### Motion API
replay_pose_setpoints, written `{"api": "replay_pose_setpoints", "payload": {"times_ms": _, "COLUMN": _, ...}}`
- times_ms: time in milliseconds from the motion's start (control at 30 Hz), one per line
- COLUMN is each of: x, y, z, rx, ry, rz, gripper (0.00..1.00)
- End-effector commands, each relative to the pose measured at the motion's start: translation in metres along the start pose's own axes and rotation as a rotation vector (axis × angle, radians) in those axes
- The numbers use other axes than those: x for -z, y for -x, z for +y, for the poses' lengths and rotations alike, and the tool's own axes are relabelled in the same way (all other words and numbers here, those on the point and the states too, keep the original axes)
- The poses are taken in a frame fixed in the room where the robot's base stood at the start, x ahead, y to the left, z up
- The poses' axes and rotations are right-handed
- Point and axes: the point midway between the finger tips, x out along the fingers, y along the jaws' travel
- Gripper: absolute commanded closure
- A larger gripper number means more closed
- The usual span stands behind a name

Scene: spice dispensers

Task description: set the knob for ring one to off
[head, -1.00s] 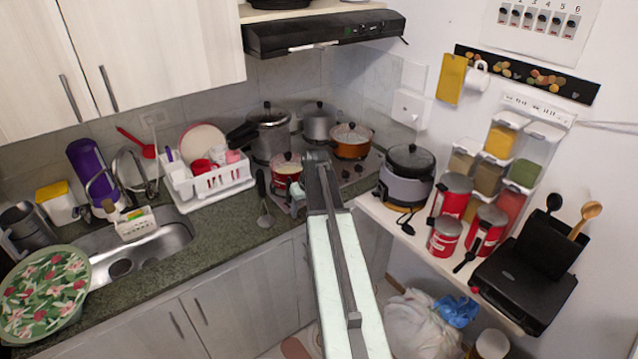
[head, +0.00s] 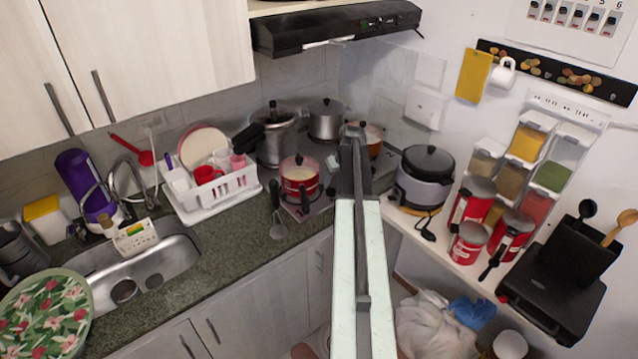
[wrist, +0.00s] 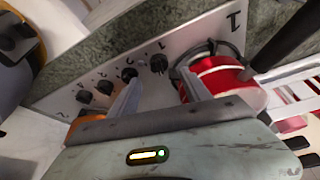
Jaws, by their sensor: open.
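In the wrist view a grey stove panel carries a row of black knobs. The knob for ring one (wrist: 159,62) is at the right end of the row, beside a small "1". Its pointer is too small to read. My gripper (wrist: 160,78) is open, with one finger on each side of this knob in the picture; I cannot tell whether either touches it. A large "1" marks the ring by the red pot (wrist: 222,82). In the head view my gripper (head: 353,132) is over the stove, hiding the knobs, right of the red pot (head: 300,176).
The other knobs (wrist: 105,87) sit close by in the row. A pressure cooker (head: 277,140), a silver pot (head: 326,120) and an orange pot (head: 374,138) stand on the stove. A rice cooker (head: 425,185) is to the right, a dish rack (head: 215,195) to the left.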

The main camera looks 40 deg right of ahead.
Motion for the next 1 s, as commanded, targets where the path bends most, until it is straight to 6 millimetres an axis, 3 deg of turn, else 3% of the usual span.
{"api": "replay_pose_setpoints", "payload": {"times_ms": 267, "x": 0.001, "y": -0.009, "z": -0.001, "rx": 0.001, "ry": 0.005, "rz": 0.002, "gripper": 0.44}}
{"api": "replay_pose_setpoints", "payload": {"times_ms": 700, "x": 0.003, "y": -0.079, "z": -0.007, "rx": 0.003, "ry": 0.012, "rz": 0.002, "gripper": 0.44}}
{"api": "replay_pose_setpoints", "payload": {"times_ms": 1000, "x": 0.005, "y": -0.080, "z": -0.008, "rx": 0.004, "ry": 0.012, "rz": 0.002, "gripper": 0.44}}
